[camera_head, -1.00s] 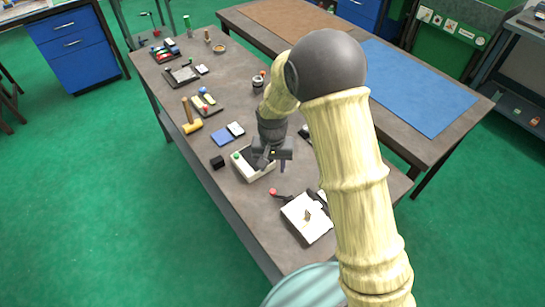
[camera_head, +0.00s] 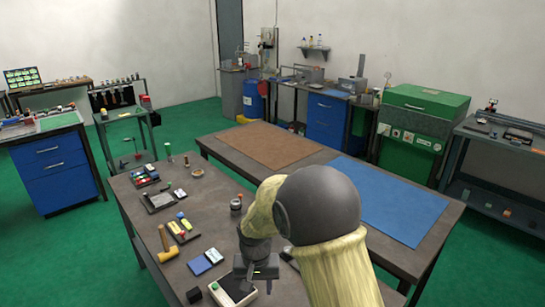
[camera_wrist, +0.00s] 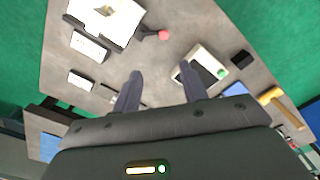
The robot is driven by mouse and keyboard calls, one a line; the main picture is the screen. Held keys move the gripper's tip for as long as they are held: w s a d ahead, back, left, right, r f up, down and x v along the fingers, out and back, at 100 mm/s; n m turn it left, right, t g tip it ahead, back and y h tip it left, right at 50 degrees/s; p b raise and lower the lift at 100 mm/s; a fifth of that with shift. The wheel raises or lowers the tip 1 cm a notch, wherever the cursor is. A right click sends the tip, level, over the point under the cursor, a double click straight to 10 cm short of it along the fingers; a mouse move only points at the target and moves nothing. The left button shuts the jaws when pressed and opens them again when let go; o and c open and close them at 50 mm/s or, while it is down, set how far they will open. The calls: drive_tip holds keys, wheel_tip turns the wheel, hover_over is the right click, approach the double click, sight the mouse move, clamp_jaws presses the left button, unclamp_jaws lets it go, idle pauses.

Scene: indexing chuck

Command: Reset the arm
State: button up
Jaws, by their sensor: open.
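My gripper (camera_head: 257,268) is over the near part of the long grey workbench (camera_head: 222,196) in the head view, held above its top. In the wrist view my gripper (camera_wrist: 160,80) shows two dark fingers spread apart with nothing between them. A white device with a dark screen and a green button (camera_wrist: 203,68) lies beyond the fingertips, and the head view shows it (camera_head: 232,289) just below the gripper. A white block-like fixture (camera_wrist: 108,18) and a red knob on a lever (camera_wrist: 163,35) show in the wrist view. My arm hides part of the bench.
A wooden-handled mallet (camera_head: 167,245), a blue pad (camera_head: 199,265), a black cube (camera_head: 193,295) and several small trays lie along the bench. A second table with a brown mat (camera_head: 262,145) and a blue mat (camera_head: 390,200) stands behind.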

drive_tip(key=s+d+r+t, duration=0.1)
drive_tip(key=s+d+r, duration=0.2)
drive_tip(key=s+d, duration=0.3)
drive_tip(key=s+d+r+t, duration=0.1)
drive_tip(key=s+d+r, duration=0.3)
drive_tip(key=d, duration=1)
drive_tip(key=s, duration=0.3)
drive_tip(key=shift+s+d+m, duration=0.25)
drive_tip(key=shift+s+m, duration=0.05)
drive_tip(key=shift+w, duration=0.15)
